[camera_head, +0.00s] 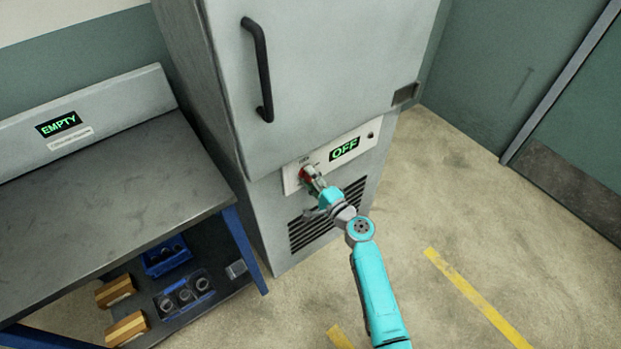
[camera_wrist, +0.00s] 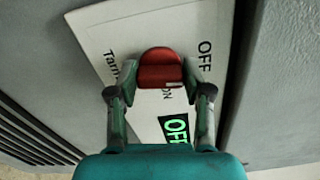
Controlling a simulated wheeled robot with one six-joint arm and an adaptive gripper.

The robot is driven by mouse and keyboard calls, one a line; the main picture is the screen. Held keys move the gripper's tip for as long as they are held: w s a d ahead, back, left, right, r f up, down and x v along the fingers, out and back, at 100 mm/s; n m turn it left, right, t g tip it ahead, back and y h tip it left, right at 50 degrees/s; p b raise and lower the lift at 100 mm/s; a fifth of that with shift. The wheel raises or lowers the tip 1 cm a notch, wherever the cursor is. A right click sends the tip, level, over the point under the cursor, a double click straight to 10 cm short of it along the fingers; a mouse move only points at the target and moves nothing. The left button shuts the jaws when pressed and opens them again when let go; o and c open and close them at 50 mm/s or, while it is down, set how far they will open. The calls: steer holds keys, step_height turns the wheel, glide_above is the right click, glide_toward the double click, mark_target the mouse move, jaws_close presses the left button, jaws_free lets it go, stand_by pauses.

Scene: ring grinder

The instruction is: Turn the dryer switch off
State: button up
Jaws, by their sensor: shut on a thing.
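The dryer is a tall grey cabinet (camera_head: 320,75) with a black door handle. Its white switch panel (camera_head: 374,139) is below the door, and the display (camera_head: 344,149) there reads OFF in green. The red dryer switch (camera_wrist: 160,70) sits on the panel between the fingers of my gripper (camera_wrist: 160,84). My gripper is shut on the switch, one finger on each side. The wrist view also shows the display (camera_wrist: 174,129), partly cut off by my gripper. In the head view my gripper (camera_head: 310,178) is at the panel and covers most of the switch.
A workbench (camera_head: 100,195) with an EMPTY sign (camera_head: 59,124) stands at the left. Its lower shelf holds blue bins (camera_head: 166,256) and wooden blocks (camera_head: 127,328). Vent slats (camera_head: 310,232) lie below the panel. The floor at the right is clear, with yellow lines (camera_head: 475,297).

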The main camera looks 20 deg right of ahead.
steer(key=shift+n, duration=0.9)
steer(key=shift+f, duration=0.1)
steer(key=o, duration=1.2)
steer(key=shift+c, duration=0.2)
steer(key=v, duration=1.2)
